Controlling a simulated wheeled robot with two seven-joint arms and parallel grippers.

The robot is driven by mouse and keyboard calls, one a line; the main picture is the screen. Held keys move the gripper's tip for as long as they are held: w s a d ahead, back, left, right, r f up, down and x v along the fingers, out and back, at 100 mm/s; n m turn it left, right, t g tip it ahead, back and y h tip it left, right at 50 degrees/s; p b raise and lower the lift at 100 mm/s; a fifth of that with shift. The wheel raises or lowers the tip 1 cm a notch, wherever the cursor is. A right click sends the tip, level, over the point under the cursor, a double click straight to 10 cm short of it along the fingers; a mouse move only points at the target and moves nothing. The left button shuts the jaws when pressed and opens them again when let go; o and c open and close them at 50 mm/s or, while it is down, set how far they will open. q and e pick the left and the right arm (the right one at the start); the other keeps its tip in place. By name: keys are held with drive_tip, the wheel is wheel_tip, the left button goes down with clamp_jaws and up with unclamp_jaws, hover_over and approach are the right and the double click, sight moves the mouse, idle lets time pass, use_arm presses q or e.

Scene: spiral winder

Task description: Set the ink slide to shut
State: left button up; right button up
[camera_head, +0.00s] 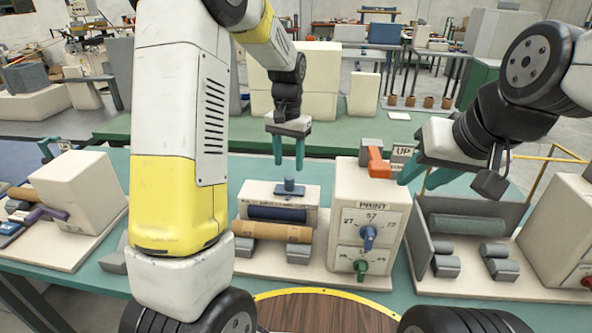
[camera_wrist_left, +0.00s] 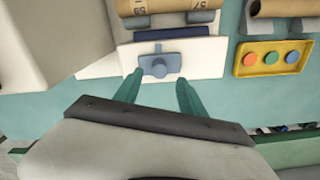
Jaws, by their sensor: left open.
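The ink slide is a blue plate with a raised knob (camera_head: 289,186) on top of a cream block, behind a dark blue roller (camera_head: 277,214). It also shows in the left wrist view (camera_wrist_left: 158,66). My left gripper (camera_head: 289,166) is open, with teal fingers pointing down just above and behind the slide. In the left wrist view the slide's knob lies just past the gap between the fingertips (camera_wrist_left: 158,84), and the fingers look apart from it. My right gripper (camera_head: 424,178) is off to the right, its teal fingers parted and empty. Any shut or open marking on the slide is unreadable.
Right of the slide stands a cream PRINT box (camera_head: 371,215) with a blue dial, a green knob and an orange lever (camera_head: 377,162). A brown roll (camera_head: 270,231) lies in front. A yellow tray with coloured buttons (camera_wrist_left: 273,58) shows in the left wrist view.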

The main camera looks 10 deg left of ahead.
sight(289, 178)
use_arm(q)
wheel_tip(289, 178, down, 7)
drive_tip(key=shift+r, duration=0.1)
idle(0.3)
clamp_jaws()
idle(1.3)
